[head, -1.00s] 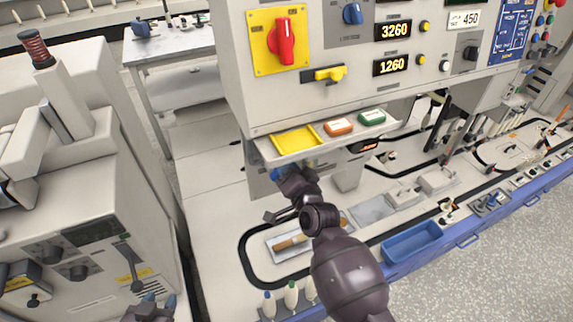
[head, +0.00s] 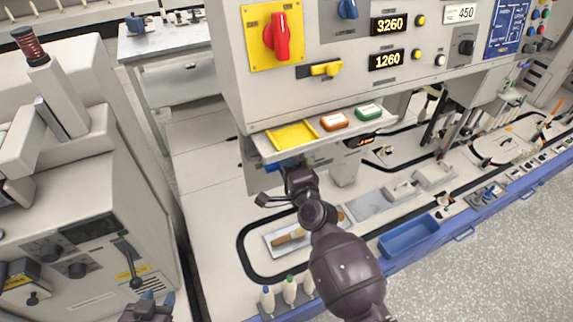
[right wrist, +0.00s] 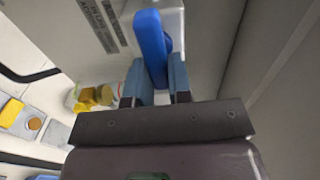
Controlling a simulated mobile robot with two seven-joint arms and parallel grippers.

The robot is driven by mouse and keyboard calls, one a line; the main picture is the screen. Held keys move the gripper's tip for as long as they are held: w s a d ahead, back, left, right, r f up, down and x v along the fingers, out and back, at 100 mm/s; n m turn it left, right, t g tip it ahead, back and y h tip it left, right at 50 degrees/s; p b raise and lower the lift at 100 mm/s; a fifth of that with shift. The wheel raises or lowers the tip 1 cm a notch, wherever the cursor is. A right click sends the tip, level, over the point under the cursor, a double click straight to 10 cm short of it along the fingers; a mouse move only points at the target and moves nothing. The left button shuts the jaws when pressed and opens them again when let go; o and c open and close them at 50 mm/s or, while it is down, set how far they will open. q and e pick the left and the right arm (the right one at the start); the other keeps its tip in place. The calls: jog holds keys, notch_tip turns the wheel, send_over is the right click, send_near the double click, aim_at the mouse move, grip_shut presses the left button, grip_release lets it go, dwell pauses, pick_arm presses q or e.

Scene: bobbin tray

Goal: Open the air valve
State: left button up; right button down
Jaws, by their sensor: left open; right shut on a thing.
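In the right wrist view a blue valve handle (right wrist: 150,45) stands between the two fingers of my right gripper (right wrist: 157,78), which is shut on it. The handle's mount is mostly hidden behind it. In the head view my right gripper (head: 284,168) reaches under the shelf below the control panel, and the shelf and my wrist hide most of the grip. My left gripper (head: 158,301) is open and empty at the lower edge, in front of the left machine, with only its fingers and top showing.
The panel carries a red rotary switch (head: 281,38) and a yellow lever (head: 325,69). A blue bin (head: 410,238) and several bottles (head: 289,290) stand near the bench's front.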

jog(key=shift+m, duration=0.3)
jog(key=c, duration=1)
grip_release()
jog(key=shift+c, duration=0.2)
jog(key=shift+s, duration=0.1)
jog(key=v, duration=1)
jog(key=shift+s+d, duration=0.15)
jog(key=shift+s, duration=0.15)
